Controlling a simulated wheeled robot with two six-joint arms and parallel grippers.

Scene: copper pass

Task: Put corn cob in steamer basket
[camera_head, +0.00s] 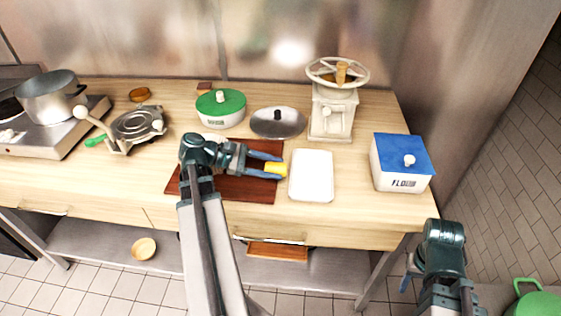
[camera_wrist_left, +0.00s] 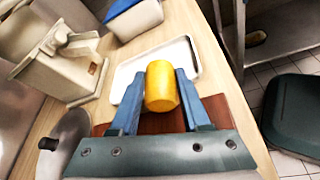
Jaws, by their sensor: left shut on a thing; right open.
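The corn cob (camera_head: 275,170) is short, yellow and cylindrical. My left gripper (camera_head: 270,168) is shut on it over the right part of a dark red-brown board. The cob also shows in the left wrist view (camera_wrist_left: 161,86), between the two blue fingers, with a white tray beyond it. My right gripper (camera_head: 408,272) is at the lower right in the head view, in front of the counter; it is open and holds nothing visible. I cannot make out a steamer basket for certain in either view.
The board (camera_head: 262,188) and white tray (camera_head: 312,175) lie side by side. Behind them stand a green-lidded pot (camera_head: 221,108), a metal lid (camera_head: 277,123) and a grinder (camera_head: 332,110). A blue-lidded flour box (camera_head: 402,163) is right; a hob with a pot (camera_head: 50,97) is left.

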